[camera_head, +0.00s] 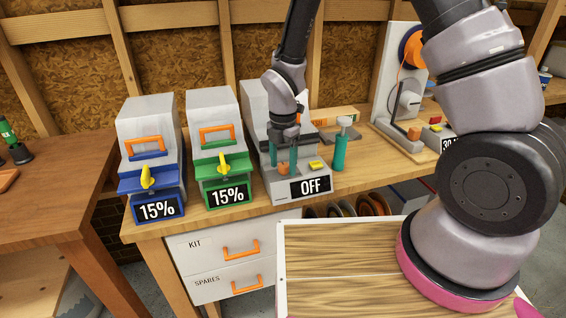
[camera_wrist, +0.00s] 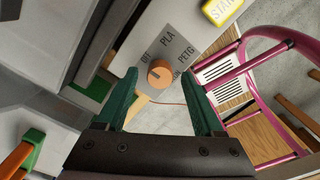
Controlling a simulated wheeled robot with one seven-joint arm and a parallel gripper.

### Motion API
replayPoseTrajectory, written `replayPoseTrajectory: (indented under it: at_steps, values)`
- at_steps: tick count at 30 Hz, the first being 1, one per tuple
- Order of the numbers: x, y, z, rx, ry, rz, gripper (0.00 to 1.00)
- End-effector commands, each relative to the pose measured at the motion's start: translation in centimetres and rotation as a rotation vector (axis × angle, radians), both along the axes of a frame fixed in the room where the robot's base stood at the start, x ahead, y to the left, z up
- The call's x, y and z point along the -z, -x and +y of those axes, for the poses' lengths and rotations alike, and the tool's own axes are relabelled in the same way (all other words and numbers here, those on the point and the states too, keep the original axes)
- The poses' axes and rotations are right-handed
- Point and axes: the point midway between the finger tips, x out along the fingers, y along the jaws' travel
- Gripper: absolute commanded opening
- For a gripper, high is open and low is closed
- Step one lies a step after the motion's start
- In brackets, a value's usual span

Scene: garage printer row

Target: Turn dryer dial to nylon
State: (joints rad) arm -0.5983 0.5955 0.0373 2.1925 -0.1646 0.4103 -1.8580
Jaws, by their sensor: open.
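The dryer (camera_head: 254,112) is the grey unit on the bench, third from the left, with a display (camera_head: 310,186) reading OFF. Its orange dial (camera_wrist: 160,73) sits on a grey plate with PLA and PETG lettering around it; the nylon label is partly hidden near the right finger, and which mark the dial points at is hard to tell. In the head view the dial (camera_head: 284,169) shows low between the fingers. My gripper (camera_wrist: 158,80) is open, with its green fingers on either side of the dial; contact is not clear. A yellow START button (camera_wrist: 222,11) is beside the labels.
Blue (camera_head: 150,179) and green (camera_head: 222,168) fronted units reading 15% stand to the left. A teal-handled tool (camera_head: 341,150) stands close right of the dryer. A pink-framed object (camera_wrist: 270,60) shows in the wrist view. Drawers (camera_head: 205,243) are below the bench top.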

Motion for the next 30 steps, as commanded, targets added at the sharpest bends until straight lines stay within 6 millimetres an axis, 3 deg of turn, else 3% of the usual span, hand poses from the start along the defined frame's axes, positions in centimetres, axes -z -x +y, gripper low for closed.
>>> replayPoseTrajectory:
  at_steps: [4,9,20,30]
  values:
    - [-0.03,0.00,0.00,0.000,0.000,0.000,0.65]
    - [-0.05,0.00,0.00,0.000,0.000,0.000,0.00]
    - [-0.07,-0.03,0.02,0.040,0.000,0.000,0.00]
    - [-0.09,-0.07,0.10,0.261,-0.001,-0.001,0.00]
